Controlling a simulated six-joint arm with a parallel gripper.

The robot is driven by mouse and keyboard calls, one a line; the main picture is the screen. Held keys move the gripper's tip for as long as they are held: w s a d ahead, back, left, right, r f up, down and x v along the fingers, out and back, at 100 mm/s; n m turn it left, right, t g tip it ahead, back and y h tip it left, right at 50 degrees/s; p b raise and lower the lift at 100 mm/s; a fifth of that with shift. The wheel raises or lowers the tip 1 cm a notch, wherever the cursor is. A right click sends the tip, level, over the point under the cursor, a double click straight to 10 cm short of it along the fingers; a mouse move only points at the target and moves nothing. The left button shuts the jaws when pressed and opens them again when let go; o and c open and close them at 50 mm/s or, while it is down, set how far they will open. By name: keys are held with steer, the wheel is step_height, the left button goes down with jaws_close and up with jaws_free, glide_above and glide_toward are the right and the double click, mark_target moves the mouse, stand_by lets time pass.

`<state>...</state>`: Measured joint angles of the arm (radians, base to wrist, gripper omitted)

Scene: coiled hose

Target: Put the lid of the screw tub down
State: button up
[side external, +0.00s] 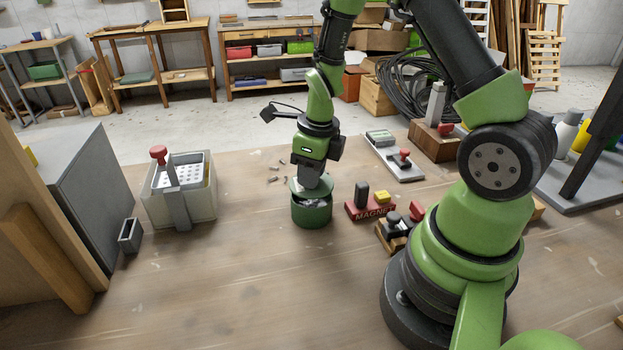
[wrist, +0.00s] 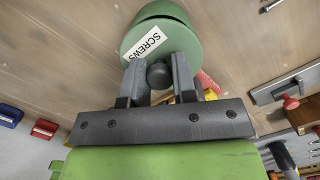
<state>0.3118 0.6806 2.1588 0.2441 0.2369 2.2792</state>
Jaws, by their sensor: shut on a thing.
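The green screw tub (side external: 312,215) stands upright on the wooden bench, with grey contents showing at its open mouth. My gripper (side external: 311,182) is right above the tub, pointing down. In the wrist view my gripper (wrist: 159,70) is shut on the dark round knob of the green lid (wrist: 185,42), which bears a white SCREWS label. The tub's rim (wrist: 163,10) shows behind the lid, offset from it. In the side view the lid (side external: 297,188) is close over the tub's mouth and does not cover it fully. Whether lid and rim touch is unclear.
A red MAGNET block (side external: 370,212) stands just right of the tub. A pale bin (side external: 180,205) with a red-knobbed lever stands to the left. Small grey pieces (side external: 275,179) lie behind the tub. The bench in front is clear.

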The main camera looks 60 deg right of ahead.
step_height(320, 180, up, 6)
steer(key=shift+r, duration=0.1)
steer(key=shift+w+a+r+n, duration=0.3)
steer(key=shift+w+a+r, duration=0.05)
steer(key=shift+w+r, duration=0.15)
steer(key=w+a+f+n, duration=0.4)
steer(key=w+a+f, duration=0.1)
steer(key=w+a, duration=0.25)
glide_above(250, 228)
steer(key=shift+y, duration=0.3)
steer(key=f, duration=0.5)
steer(key=shift+s+f, duration=0.15)
steer(key=shift+s, duration=0.05)
steer(key=shift+d+f, duration=0.1)
steer(key=shift+f, duration=2.1)
steer(key=shift+f, duration=0.15)
steer(key=o, duration=0.9)
